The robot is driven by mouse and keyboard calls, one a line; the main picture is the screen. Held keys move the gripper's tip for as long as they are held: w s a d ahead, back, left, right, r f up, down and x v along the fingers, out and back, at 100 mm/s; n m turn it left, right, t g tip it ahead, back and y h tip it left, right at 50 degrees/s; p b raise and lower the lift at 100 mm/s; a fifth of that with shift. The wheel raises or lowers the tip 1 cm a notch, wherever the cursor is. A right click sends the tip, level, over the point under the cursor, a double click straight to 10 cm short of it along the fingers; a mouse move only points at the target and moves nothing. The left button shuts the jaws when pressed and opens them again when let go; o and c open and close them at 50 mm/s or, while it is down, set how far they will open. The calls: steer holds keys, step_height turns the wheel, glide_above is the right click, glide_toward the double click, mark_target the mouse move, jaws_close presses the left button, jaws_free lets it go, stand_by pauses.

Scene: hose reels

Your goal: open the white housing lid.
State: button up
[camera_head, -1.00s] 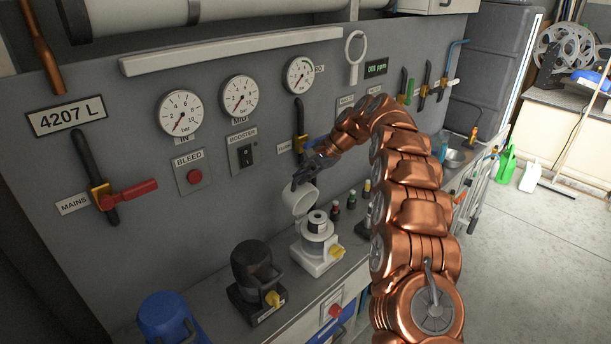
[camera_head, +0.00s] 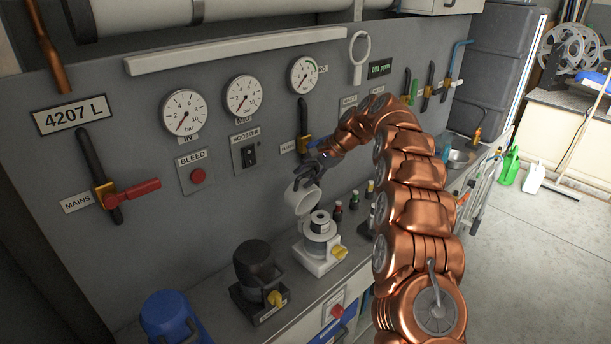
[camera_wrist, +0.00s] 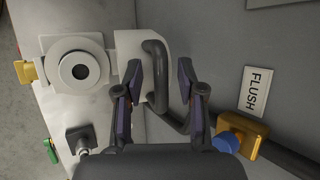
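The white housing (camera_head: 318,249) stands on the bench with its round inner part exposed. Its white lid (camera_head: 299,202) is raised, tilted up at the back towards the panel. The lid's dark curved handle (camera_wrist: 155,62) lies between my fingers in that view, with gaps on both sides. My gripper (camera_wrist: 160,83) is open. In the head view my gripper (camera_head: 309,172) is just above the lid; the exact finger contact is hidden there.
A black housing (camera_head: 257,270) and a blue one (camera_head: 172,318) stand to the left on the bench. Small bottles (camera_head: 354,200) stand to the right. The panel behind has gauges, a red valve lever (camera_head: 134,193) and a brass valve with a blue part (camera_wrist: 228,142) close to my gripper.

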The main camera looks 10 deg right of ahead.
steer(key=v, duration=1.2)
steer(key=shift+f, duration=0.1)
steer(key=s+a+r+n+g+h, duration=0.1)
steer(key=s+a+r+n, duration=0.15)
steer(key=s, duration=0.85)
steer(key=s+a+r+n+g+h, duration=0.15)
steer(key=s+a, duration=0.25)
steer(key=s, duration=0.7)
steer(key=s+d+f+n+h, duration=0.1)
steer(key=s+f, duration=0.3)
steer(key=s, duration=0.7)
steer(key=s+d+f+n+g+h, duration=0.1)
steer(key=s+d+f, duration=0.3)
steer(key=s, duration=0.7)
steer(key=s+d+f+n+h, duration=0.2)
steer(key=s+f, duration=0.3)
steer(key=s, duration=0.6)
steer(key=shift+d+n+h, duration=0.4)
steer(key=shift+n+h, duration=0.05)
steer(key=shift+n, duration=0.25)
steer(key=shift+s+g, duration=0.15)
steer(key=shift+g, duration=0.1)
steer(key=shift+s, duration=0.1)
